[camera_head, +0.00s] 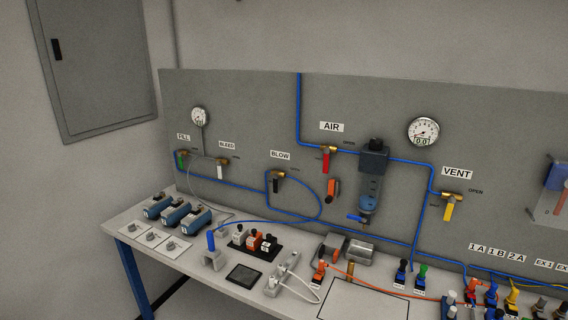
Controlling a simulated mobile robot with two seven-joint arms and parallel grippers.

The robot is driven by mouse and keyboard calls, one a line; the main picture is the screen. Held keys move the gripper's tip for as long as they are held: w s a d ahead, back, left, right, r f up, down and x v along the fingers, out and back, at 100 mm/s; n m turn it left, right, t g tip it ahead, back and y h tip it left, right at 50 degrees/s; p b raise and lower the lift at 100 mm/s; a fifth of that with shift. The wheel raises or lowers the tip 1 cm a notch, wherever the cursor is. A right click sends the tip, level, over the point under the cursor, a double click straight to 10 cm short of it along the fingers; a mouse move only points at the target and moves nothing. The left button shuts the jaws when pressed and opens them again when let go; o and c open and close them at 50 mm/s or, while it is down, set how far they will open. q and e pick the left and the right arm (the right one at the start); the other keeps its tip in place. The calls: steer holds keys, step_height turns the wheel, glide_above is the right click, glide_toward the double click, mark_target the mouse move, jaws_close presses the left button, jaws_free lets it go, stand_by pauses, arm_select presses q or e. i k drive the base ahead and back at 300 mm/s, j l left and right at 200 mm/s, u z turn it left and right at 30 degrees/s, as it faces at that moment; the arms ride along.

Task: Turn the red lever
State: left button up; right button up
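The red lever (326,160) hangs down from a brass valve under the AIR label (332,126) on the grey wall panel. Its blue air line comes down from the top of the panel and runs on to the right. An OPEN marking is printed to the right of the valve. Other valve levers are on the same panel: green (181,160) under FILL, a pale one (222,171) under BLEED, black (276,185) under BLOW, and yellow (449,208) under VENT. Neither of my grippers is in view.
Two gauges (423,131) are on the panel. A white bench (215,272) below carries several fittings, blue devices and hoses. A grey cabinet (98,65) hangs at the left.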

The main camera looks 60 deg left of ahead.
mark_target(325, 150)
steer(key=u, duration=1.85)
steer(key=i+j, duration=0.1)
steer(key=j, duration=1.2)
steer(key=i+z, duration=0.05)
